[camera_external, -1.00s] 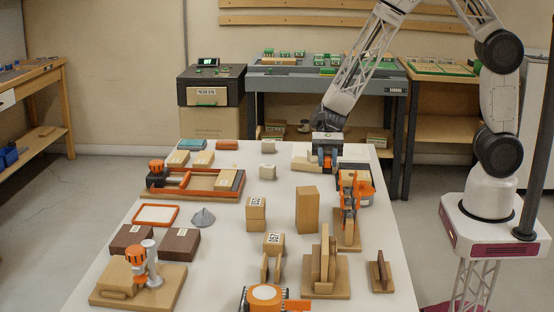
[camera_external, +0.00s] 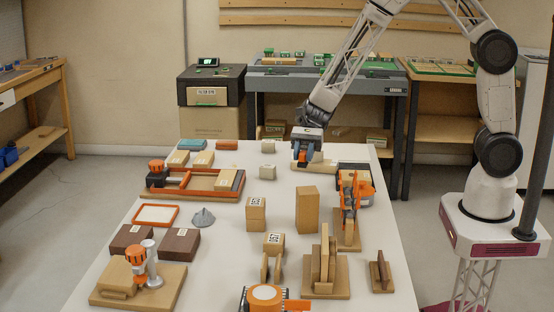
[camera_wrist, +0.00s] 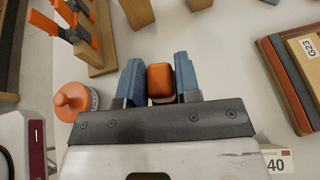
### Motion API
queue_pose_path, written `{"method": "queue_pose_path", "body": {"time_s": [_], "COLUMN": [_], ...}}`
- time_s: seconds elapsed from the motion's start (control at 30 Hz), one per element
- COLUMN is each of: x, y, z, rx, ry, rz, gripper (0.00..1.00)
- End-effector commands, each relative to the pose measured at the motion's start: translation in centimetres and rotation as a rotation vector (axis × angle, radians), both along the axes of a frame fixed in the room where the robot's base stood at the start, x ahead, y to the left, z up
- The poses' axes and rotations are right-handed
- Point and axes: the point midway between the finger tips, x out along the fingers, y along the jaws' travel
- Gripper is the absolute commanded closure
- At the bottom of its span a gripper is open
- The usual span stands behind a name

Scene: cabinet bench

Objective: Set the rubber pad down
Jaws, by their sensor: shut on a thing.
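My gripper (camera_external: 304,155) is over the far part of the white table, pointing down. Its two blue fingers are shut on a small rust-orange block, which I take to be the rubber pad (camera_wrist: 160,78). In the wrist view the pad sits between the fingers, with a darker edge at its lower side. In the external view only a bit of its orange (camera_external: 302,156) shows between the fingers. I cannot tell whether its underside touches anything.
A pale wooden piece (camera_external: 322,168) lies just right of the gripper. An orange knob (camera_wrist: 72,98) stands left of the fingers in the wrist view. A teal block (camera_external: 192,144), a rust block (camera_external: 227,145) and a pale block (camera_external: 267,145) lie to the left, with bare table between.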

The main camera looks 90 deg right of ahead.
Motion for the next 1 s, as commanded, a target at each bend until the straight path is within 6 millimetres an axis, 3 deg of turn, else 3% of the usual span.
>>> {"method": "queue_pose_path", "body": {"time_s": [0.3,0.6,0.8,1.0], "x": [9.5,17.2,20.5,21.9], "y": [-7.6,-15.9,-20.4,-22.5], "z": [-0.1,0.1,0.2,0.3], "rx": [-0.008,0.0,0.01,0.016], "ry": [-0.004,-0.003,0.0,0.0], "rz": [-0.236,-0.455,-0.562,-0.612], "gripper": [0.92,0.92,0.92,0.92]}}
